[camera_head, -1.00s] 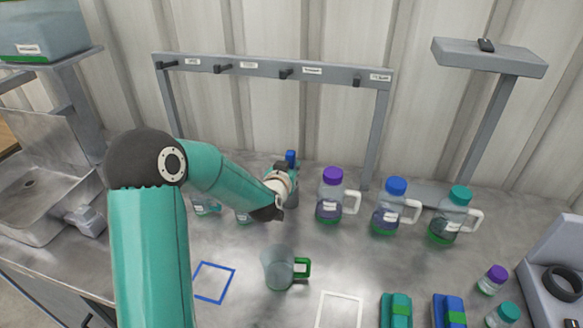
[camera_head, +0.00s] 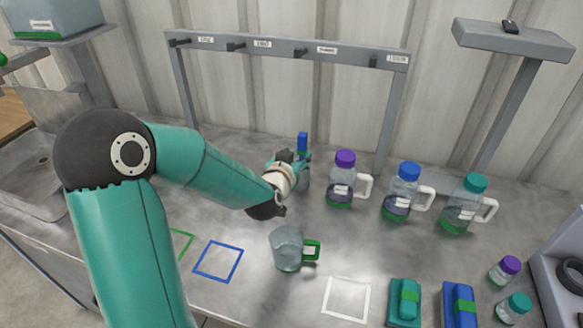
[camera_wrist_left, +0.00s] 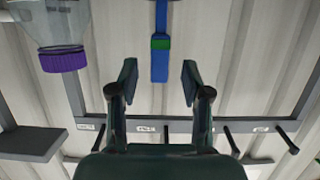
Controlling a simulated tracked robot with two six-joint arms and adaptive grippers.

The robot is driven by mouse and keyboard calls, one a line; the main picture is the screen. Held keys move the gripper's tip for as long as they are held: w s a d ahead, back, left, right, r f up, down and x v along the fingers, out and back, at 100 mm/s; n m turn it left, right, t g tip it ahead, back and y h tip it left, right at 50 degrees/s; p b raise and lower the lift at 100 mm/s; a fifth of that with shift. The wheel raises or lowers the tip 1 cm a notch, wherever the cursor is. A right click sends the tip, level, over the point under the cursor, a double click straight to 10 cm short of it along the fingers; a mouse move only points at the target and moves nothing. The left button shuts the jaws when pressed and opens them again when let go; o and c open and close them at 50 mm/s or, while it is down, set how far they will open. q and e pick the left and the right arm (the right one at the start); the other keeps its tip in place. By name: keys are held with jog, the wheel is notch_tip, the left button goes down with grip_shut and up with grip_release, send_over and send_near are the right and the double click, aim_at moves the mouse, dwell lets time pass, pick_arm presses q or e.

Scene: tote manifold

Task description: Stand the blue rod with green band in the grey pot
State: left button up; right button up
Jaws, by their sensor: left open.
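The blue rod (camera_head: 302,142) stands upright behind my left gripper (camera_head: 287,160), and its lower part is hidden in the head view. A grey form, apparently the grey pot (camera_head: 305,179), shows just below the rod, partly covered by the gripper. I cannot see the rod's foot. In the left wrist view, which appears upside down, the rod (camera_wrist_left: 160,62) with its green band lies between the spread fingertips of the left gripper (camera_wrist_left: 159,80), with clear gaps on both sides. The left gripper is open. My right gripper is out of view.
Bottles with purple (camera_head: 345,158), blue (camera_head: 409,171) and teal (camera_head: 475,183) caps stand to the right. A clear jug (camera_head: 287,250) with a green handle stands in front. A hook rack (camera_head: 290,46) spans the back. Blue (camera_head: 218,262) and white (camera_head: 346,300) outlines mark bare table.

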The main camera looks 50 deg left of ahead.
pick_arm(q)
jog(key=shift+v, duration=2.6)
